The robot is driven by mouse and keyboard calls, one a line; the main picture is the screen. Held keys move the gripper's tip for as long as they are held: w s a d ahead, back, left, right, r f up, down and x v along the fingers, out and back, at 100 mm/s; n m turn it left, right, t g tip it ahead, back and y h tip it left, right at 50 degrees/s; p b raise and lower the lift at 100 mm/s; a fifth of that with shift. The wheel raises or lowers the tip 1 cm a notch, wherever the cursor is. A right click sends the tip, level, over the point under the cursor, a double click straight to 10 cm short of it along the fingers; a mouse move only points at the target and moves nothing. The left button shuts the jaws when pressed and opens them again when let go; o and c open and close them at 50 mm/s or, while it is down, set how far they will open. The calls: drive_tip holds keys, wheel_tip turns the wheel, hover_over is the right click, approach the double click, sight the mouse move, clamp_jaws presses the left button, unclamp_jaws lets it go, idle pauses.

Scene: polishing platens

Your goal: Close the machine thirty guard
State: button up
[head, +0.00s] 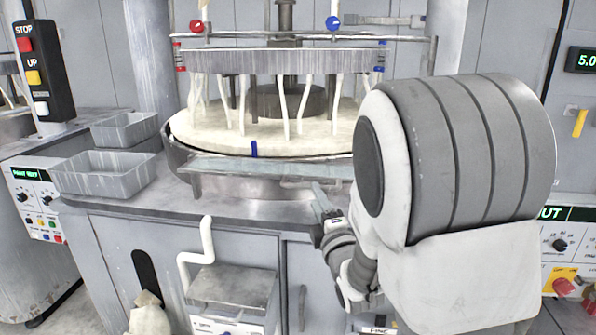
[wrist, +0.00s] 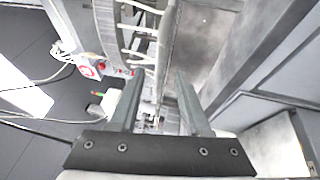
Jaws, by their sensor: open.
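A long, pale, see-through panel (head: 255,167), which looks like the guard, lies low along the front rim of the round polishing platen (head: 225,135). A small bar handle (head: 300,184) shows at its front edge, near its right part. No machine number is readable. My gripper (head: 319,192) is just below and right of that handle, in front of the machine. In the wrist view my gripper (wrist: 159,76) has its two fingers apart with nothing clearly held between them. I cannot tell whether they touch the handle. My arm hides the right end of the panel.
Two grey trays (head: 105,172) stand on the worktop at the left. A STOP/UP button box (head: 40,60) stands at far left. A white crank-shaped pipe (head: 205,250) and a metal box (head: 232,285) are below the worktop. Hoses hang above the platen.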

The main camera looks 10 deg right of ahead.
sight(307, 179)
drive_tip(key=w+r+p, duration=0.1)
drive_tip(key=w+p, duration=0.2)
drive_tip(key=w, duration=0.5)
drive_tip(key=shift+a+r, duration=0.15)
drive_tip(key=shift+a, duration=0.2)
drive_tip(key=shift+w, duration=0.1)
drive_tip(key=c, duration=0.7)
clamp_jaws()
